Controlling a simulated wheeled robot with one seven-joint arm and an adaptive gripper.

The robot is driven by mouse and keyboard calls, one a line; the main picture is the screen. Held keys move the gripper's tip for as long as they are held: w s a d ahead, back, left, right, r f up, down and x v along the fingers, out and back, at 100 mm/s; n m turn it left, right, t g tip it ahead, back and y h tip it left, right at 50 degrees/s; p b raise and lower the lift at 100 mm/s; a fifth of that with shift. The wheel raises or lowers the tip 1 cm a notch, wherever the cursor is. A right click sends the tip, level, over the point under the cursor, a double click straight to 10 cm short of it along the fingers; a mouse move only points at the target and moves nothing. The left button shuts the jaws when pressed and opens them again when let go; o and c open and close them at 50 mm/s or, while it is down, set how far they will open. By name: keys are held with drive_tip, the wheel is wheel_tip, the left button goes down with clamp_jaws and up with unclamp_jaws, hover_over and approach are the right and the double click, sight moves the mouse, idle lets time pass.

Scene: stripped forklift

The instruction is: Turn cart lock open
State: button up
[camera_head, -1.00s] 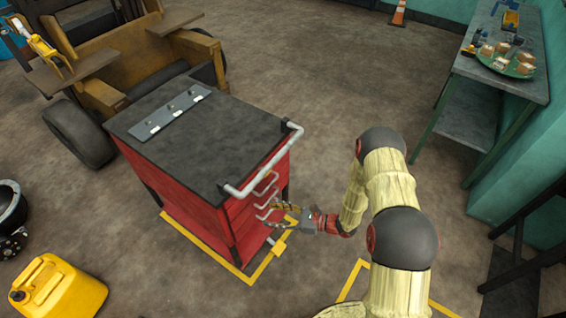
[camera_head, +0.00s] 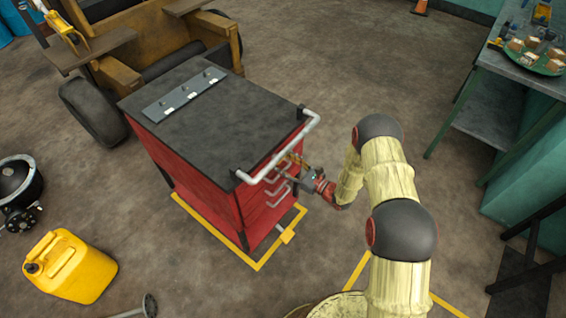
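The red tool cart (camera_head: 210,190) with a dark top stands left of centre. A pale bar handle (camera_head: 285,150) runs along its right upper edge, and several drawer pulls (camera_head: 277,190) show below. My gripper (camera_head: 290,165) is close to the drawer front, just below the bar handle. Its fingers are partly lost against the handle and pulls, so I cannot tell whether they are open or touch the cart. No lock can be clearly made out; a small yellow block (camera_head: 287,236) sits at the cart's foot, on the yellow floor frame.
A yellow jerrycan (camera_head: 70,265) and a dark round part (camera_head: 18,182) lie at left. A forklift (camera_head: 150,45) stands behind the cart. A green workbench (camera_head: 515,75) is at right. The floor between cart and bench is mostly clear.

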drive_tip(key=shift+w+a, duration=0.1)
drive_tip(key=shift+c, duration=0.9)
drive_tip(key=c, duration=1)
drive_tip(key=shift+n, duration=0.3)
drive_tip(key=n+b, duration=0.3)
drive_tip(key=shift+f+n, duration=0.1)
drive_tip(key=shift+n, duration=0.3)
drive_tip(key=n+b, duration=0.3)
drive_tip(key=n, duration=0.1)
drive_tip(key=n+b, duration=0.3)
drive_tip(key=n, duration=0.2)
drive_tip(key=shift+b, duration=0.3)
drive_tip(key=shift+n+b, duration=1.9)
drive_tip(key=shift+n, duration=0.4)
